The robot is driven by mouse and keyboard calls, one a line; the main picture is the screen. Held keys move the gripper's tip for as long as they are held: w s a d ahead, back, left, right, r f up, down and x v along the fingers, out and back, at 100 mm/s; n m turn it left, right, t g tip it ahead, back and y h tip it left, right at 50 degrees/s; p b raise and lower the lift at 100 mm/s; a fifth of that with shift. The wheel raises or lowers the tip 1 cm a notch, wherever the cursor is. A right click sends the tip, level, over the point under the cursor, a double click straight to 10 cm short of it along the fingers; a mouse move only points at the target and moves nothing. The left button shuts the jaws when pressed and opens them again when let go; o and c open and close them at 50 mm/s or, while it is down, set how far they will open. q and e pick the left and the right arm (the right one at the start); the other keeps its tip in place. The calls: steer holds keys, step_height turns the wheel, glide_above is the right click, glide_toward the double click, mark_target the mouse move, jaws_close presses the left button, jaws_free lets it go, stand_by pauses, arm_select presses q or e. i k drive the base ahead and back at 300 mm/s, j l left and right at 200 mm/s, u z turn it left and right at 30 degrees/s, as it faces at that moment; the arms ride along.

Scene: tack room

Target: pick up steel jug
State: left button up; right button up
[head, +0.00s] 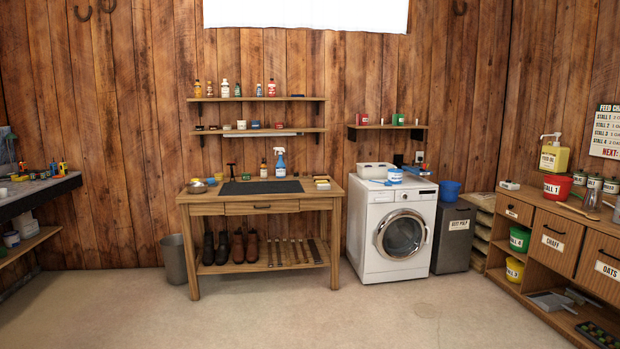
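A small grey, metallic-looking vessel (591,201) stands on top of the wooden feed cabinet (548,202) at the right. It looks like the steel jug, but it is too small to be sure. It is beside a red bucket labelled Stall 1 (557,188), with several lidded tubs behind it. A shallow metal bowl (197,187) sits on the left end of the workbench (255,208). Neither of my grippers is in view.
A white washing machine (393,230) stands right of the workbench, then a grey bin (453,238). A waste bin (174,259) is left of the bench. A dark counter (35,193) runs along the left. The middle floor (330,315) is clear.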

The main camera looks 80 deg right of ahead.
mark_target(592, 200)
steer(key=z, duration=4.35)
steer(key=i+u, duration=0.35)
steer(key=i, duration=3.85)
